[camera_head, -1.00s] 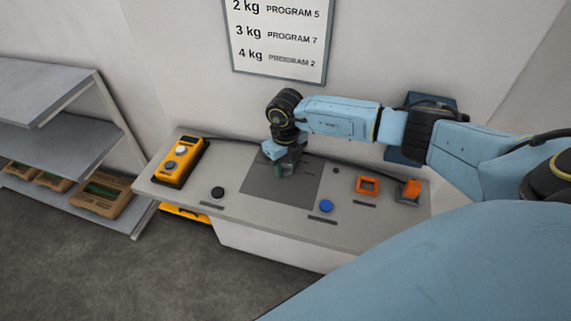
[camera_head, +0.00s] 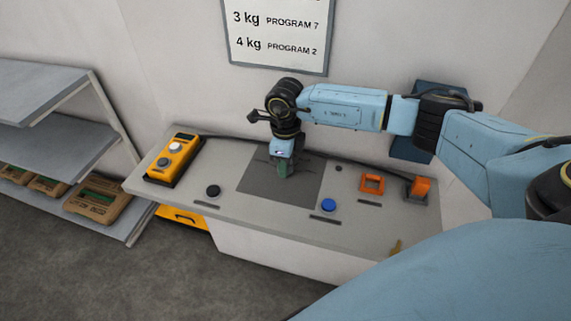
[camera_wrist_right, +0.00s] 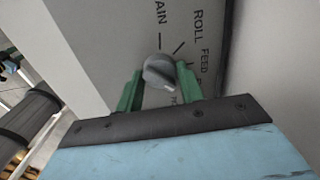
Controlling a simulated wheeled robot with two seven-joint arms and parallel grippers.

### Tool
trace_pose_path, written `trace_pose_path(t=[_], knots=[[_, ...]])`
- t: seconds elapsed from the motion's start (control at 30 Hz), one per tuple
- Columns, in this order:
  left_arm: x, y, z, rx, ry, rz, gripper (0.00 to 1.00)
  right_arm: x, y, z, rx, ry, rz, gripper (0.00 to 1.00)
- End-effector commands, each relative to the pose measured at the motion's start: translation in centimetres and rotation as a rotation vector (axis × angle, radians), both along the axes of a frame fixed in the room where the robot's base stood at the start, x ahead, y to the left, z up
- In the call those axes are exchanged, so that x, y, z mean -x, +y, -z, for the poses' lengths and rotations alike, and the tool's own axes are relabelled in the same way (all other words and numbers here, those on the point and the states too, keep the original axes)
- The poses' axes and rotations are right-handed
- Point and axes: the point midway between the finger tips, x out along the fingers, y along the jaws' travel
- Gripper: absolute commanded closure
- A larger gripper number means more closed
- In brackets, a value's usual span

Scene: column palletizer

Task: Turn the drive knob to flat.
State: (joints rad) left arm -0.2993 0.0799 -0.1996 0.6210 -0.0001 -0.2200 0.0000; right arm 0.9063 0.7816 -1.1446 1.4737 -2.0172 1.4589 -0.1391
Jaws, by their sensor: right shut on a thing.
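The drive knob (camera_wrist_right: 158,70) is a round grey knob with a pale pointer mark on its lower right side in the right wrist view. It sits on a light panel with printed words, of which "ROLL FEED" and "AIN" can be read; other lettering is partly hidden. My right gripper (camera_wrist_right: 158,88) has its green fingers on either side of the knob and is shut on it. In the head view my right gripper (camera_head: 283,170) reaches down over the dark grey patch of the bench, and the knob is hidden there. My left gripper is not in view.
The grey bench (camera_head: 235,218) carries a yellow control box (camera_head: 173,157), a black button (camera_head: 213,191), a blue button (camera_head: 328,205), an orange frame (camera_head: 372,183) and an orange switch (camera_head: 419,188). Shelves (camera_head: 60,145) with cartons stand left. A program sign (camera_head: 277,45) hangs behind.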

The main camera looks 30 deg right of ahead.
Motion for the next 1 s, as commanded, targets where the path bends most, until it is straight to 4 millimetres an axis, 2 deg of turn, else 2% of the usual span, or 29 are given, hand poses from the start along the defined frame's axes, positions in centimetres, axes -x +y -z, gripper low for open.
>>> trace_pose_path(t=[0.57, 0.6, 0.73, 0.77, 1.0], knots=[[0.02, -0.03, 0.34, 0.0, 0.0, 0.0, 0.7, -0.06, 0.08, -0.05, -0.002, -0.002, -0.039, 0.85], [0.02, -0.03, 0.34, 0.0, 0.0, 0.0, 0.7, -0.06, 0.08, -0.05, -0.002, -0.002, -0.039, 0.6], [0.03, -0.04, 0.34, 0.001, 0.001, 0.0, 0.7, -0.05, 0.08, -0.05, -0.001, -0.001, -0.039, 0.43], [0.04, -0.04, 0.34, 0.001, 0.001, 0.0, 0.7, -0.04, 0.07, -0.04, -0.001, -0.001, -0.039, 0.41], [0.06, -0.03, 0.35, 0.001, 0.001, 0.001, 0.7, -0.02, 0.05, -0.04, -0.001, -0.001, -0.038, 0.41]])
